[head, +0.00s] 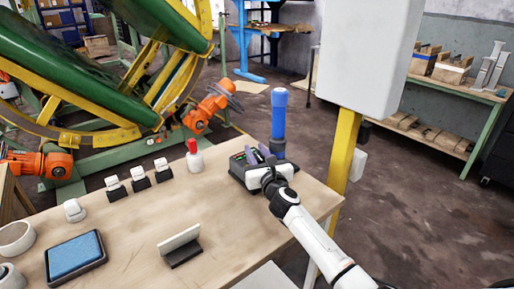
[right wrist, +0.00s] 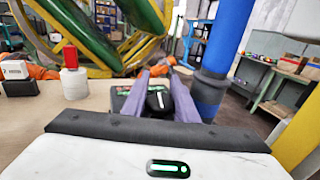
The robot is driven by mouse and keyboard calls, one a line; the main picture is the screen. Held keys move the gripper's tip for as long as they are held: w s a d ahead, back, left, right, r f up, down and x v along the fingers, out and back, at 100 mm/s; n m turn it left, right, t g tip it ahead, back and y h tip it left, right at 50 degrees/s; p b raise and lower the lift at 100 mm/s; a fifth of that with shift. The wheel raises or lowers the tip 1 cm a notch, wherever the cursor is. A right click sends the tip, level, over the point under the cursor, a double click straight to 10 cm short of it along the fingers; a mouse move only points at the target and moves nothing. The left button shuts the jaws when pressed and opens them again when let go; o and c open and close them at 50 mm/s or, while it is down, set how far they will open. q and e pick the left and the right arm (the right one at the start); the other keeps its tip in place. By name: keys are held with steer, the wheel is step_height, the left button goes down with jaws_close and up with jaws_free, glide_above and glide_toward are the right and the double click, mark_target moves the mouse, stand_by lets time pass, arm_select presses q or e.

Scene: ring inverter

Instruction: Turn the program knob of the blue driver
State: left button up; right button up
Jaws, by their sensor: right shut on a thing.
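The blue driver (head: 279,118) stands upright at the table's right edge, with a dark collar below its blue cylinder. It also shows in the right wrist view (right wrist: 228,40), just right of my fingers. A dark unit (head: 239,170) with green marks sits beside it, partly hidden by my right wrist. My right gripper (head: 258,154) reaches over this unit. In the right wrist view its two purple-grey fingers (right wrist: 158,95) are shut on a small black knob (right wrist: 158,102) with a green mark. The knob's lower part is hidden. My left gripper is not in view.
A white bottle with a red top (head: 194,160) and several small black-and-white blocks (head: 139,179) stand along the table's back. A blue-topped tray (head: 75,257) and a white upright plate (head: 179,243) are nearer. A yellow post (head: 345,150) rises just right of the table.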

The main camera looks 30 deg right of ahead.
steer(key=shift+r+n+y+p, duration=0.2)
steer(key=shift+n+y+p, duration=0.25)
steer(key=shift+y, duration=0.15)
steer(key=shift+a+f+n+t+y+p, duration=0.1)
steer(key=shift+a+n+t+y+p, duration=0.1)
steer(key=shift+n+y+p, duration=0.3)
steer(key=shift+a+n+t+y+p, duration=0.15)
steer(key=shift+n+t+y, duration=0.1)
steer(key=shift+y, duration=0.45)
steer(key=shift+w+a+f+n+y, duration=0.1)
steer(key=shift+n+y, duration=0.3)
steer(key=shift+y, duration=0.1)
steer(key=n+y, duration=0.1)
steer(key=y, duration=0.2)
steer(key=shift+a+f+n, duration=0.15)
steer(key=shift+a+n, duration=0.2)
steer(key=shift+n, duration=0.05)
arm_select(q)
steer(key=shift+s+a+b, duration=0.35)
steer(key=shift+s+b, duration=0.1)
steer(key=shift+b, duration=0.35)
arm_select(e)
steer(key=shift+a+n+g+y, duration=0.15)
steer(key=shift+n+g+y, duration=0.1)
steer(key=shift+n+y, duration=0.35)
steer(key=shift+a+n+g+y, duration=0.2)
steer(key=shift+n+y, duration=0.1)
steer(key=shift+y, duration=0.5)
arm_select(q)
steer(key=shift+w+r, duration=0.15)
